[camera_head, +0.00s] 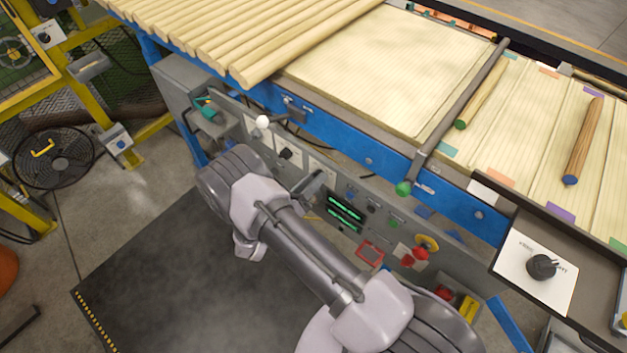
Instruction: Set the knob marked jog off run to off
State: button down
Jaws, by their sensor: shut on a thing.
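My arm reaches across the grey control panel, and the part of my gripper (311,184) that shows is a dark grey piece against the panel, left of the green displays. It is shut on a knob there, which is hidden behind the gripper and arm. A white label plate (322,160) shows partly above the gripper. Its marking is too small to read, and the knob's pointer direction cannot be seen. Another black knob (285,153) on a white plate sits just to the left.
Green displays (345,213), a red-framed plate (370,251) and a red button on yellow (421,253) lie to the right. A black knob (541,266) stands on a separate white plate. A white ball-ended lever (262,122) sticks out at left. The blue table frame (360,155) runs above.

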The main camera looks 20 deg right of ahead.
dwell(0.4)
jog(key=c, duration=1)
grip_release()
jog(key=p+v, duration=0.2)
jog(key=v, duration=1.5)
jog(key=shift+s+a+p, duration=0.15)
jog(key=shift+s+p, duration=0.05)
jog(key=shift+p, duration=0.1)
